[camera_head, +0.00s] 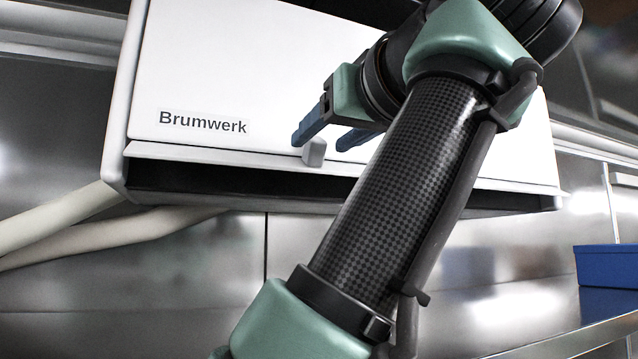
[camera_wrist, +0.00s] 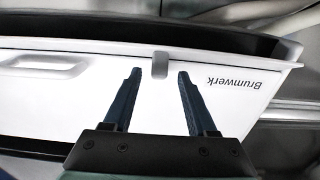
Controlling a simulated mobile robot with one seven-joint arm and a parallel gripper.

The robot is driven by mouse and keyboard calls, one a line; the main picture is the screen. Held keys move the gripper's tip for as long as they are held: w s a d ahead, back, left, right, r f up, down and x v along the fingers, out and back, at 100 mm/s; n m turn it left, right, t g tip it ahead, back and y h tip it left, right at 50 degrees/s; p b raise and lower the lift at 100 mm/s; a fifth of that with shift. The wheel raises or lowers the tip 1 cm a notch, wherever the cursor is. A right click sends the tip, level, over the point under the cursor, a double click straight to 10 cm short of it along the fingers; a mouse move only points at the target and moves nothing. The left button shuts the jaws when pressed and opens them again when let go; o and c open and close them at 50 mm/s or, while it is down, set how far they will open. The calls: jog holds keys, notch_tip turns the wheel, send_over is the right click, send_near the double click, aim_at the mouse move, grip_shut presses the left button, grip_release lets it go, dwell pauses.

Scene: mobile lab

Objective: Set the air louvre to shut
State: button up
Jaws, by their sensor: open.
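The air louvre (camera_head: 220,158) is a long pale flap along the lower front edge of the white Brumwerk unit (camera_head: 240,60), with a dark slot open beneath it. A small grey tab (camera_head: 314,152) stands on the flap; it also shows in the wrist view (camera_wrist: 160,65). My gripper (camera_head: 320,142) is open, its two blue fingers pointing at the flap. In the wrist view my gripper (camera_wrist: 159,74) has one fingertip on each side of the tab, with gaps between; the tab sits around or just beyond the tips. My arm hides the flap's right-middle part in the head view.
Pale hoses (camera_head: 60,220) run from the unit's lower left. A blue bin (camera_head: 605,272) stands on a metal shelf at the right.

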jog(key=shift+x, duration=0.95)
grip_shut()
